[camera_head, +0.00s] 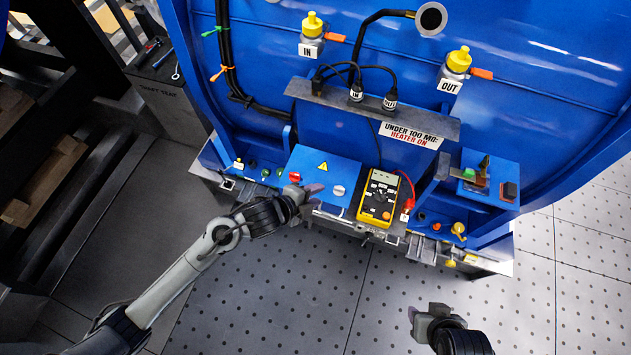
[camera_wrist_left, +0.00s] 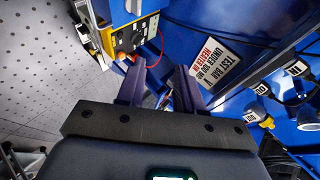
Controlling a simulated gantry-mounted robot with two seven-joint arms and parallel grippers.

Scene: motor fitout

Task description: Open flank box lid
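The blue box with a flat lid (camera_head: 325,170) and a yellow warning triangle sits low on the big blue housing in the head view. I take it as the flank box; its lid looks shut. A red latch (camera_head: 295,177) and a white latch (camera_head: 338,190) sit near its front edge. My left gripper (camera_head: 306,191) is at the front edge of this box, between the latches. In the left wrist view its fingers (camera_wrist_left: 160,72) are spread apart; contact is unclear. My right gripper (camera_head: 430,309) is open and empty over the floor at the lower right.
A yellow multimeter (camera_head: 380,196) stands just right of the box, with a red lead beside it. A shelf with cable plugs (camera_head: 370,104) juts out above. The perforated floor (camera_head: 290,290) in front is clear.

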